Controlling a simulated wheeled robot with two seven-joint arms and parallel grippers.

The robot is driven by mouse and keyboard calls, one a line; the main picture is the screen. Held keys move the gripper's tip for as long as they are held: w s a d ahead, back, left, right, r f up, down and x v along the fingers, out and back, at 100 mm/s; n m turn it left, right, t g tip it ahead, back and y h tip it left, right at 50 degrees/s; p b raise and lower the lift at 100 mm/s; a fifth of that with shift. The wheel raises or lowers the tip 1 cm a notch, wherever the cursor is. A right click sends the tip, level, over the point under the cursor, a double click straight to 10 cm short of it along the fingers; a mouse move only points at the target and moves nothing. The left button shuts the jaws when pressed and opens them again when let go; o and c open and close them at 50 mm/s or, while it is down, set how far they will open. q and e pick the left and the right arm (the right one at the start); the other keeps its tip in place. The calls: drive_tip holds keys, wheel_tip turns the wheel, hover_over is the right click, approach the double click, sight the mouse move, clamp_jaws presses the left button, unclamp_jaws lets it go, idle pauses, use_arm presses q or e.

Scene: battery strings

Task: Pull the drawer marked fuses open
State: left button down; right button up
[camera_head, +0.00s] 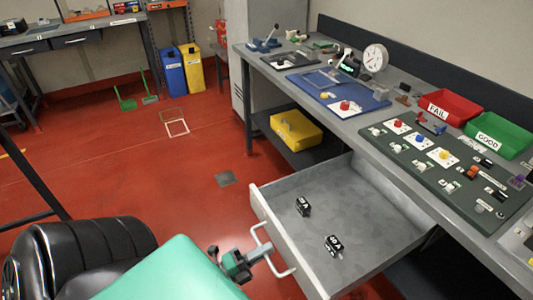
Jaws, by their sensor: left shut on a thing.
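A grey drawer (262,222) under the right-hand bench stands pulled far out, its inside in open view. Two small black blocks lettered in white, the upper one (303,207) and the lower one (334,246), lie on its floor. Its pale bar handle (285,272) is on the front face. My left gripper (264,252) is shut on the handle, at the end of the arm from the lower left. No drawer marking can be read from here. My right gripper is not in view.
The bench top (290,85) carries a green board (440,160), a red FAIL bin (450,105), a green GOOD bin (497,135) and a clock (374,58). A yellow case (296,128) sits on the shelf below. The red floor (150,190) left of the drawer is mostly clear.

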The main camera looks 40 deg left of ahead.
use_arm(q)
drive_tip(key=c, duration=1.6)
unclamp_jaws()
drive_tip(key=shift+s, duration=0.1)
